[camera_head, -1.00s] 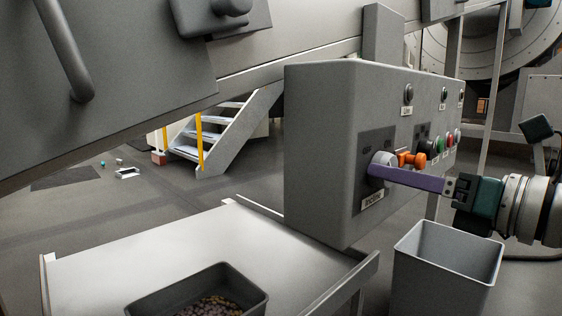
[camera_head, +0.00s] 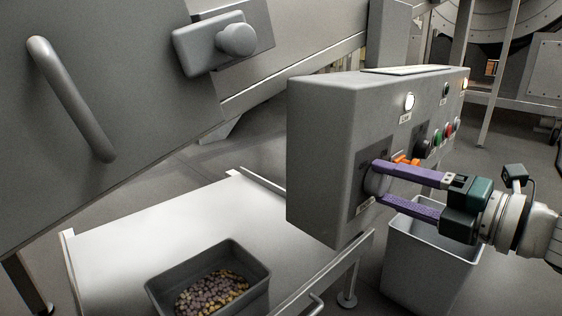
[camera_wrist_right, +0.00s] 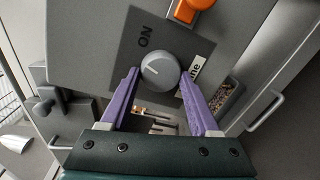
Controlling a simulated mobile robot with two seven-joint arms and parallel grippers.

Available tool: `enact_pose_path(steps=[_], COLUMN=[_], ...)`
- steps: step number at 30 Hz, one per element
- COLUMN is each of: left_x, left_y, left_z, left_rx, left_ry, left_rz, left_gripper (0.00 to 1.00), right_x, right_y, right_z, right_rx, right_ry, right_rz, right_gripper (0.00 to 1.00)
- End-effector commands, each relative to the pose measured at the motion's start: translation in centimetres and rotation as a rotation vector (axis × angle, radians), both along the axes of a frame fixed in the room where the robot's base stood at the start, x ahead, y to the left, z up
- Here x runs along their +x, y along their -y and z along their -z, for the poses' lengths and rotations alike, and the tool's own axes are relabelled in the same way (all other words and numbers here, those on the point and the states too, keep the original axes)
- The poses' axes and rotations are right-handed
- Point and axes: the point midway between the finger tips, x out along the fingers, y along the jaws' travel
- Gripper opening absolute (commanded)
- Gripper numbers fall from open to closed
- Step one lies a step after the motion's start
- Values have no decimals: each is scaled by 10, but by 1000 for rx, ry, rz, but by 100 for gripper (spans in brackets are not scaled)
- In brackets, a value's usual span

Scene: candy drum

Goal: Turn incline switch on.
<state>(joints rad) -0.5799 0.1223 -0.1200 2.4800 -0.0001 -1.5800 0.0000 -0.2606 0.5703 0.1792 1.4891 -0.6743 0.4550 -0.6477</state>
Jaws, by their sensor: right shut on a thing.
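The incline switch is a round grey knob (camera_head: 372,185) on the side face of the grey control box (camera_head: 325,150). In the right wrist view the knob (camera_wrist_right: 163,72) shows a white mark on the left part of its face, with the word ON printed beyond it and part of a label to its right. My right gripper (camera_head: 379,182) comes in from the right and is shut on the knob, one purple finger on each side. In the head view the fingers hide part of the knob. The lamp (camera_head: 409,101) above the switch is lit white. My left gripper is not in view.
An orange switch (camera_head: 405,160) sits close to the upper finger. Red and green buttons (camera_head: 447,133) lie farther along the panel. A grey bin (camera_head: 430,265) stands under my right gripper. A dark tray (camera_head: 250,258) with candies rests on the pale table (camera_head: 120,230).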

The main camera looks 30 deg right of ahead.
Motion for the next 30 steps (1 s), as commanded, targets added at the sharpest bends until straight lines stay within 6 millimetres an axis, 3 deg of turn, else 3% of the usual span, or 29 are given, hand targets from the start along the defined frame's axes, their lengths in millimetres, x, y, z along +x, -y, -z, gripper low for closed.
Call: enact_pose_path(steps=[3, 15, 30], left_x=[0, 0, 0], left_y=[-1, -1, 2], left_z=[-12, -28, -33], left_rx=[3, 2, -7], left_ry=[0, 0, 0], left_rz=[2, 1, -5], left_gripper=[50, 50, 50], right_x=[1, 1, 1], right_y=[0, 1, 1], right_z=[-5, -4, -3], right_rx=[101, 376, 484], right_ry=[-29, -109, -139], right_rz=[0, -1, -2], right_gripper=[7, 7, 7])
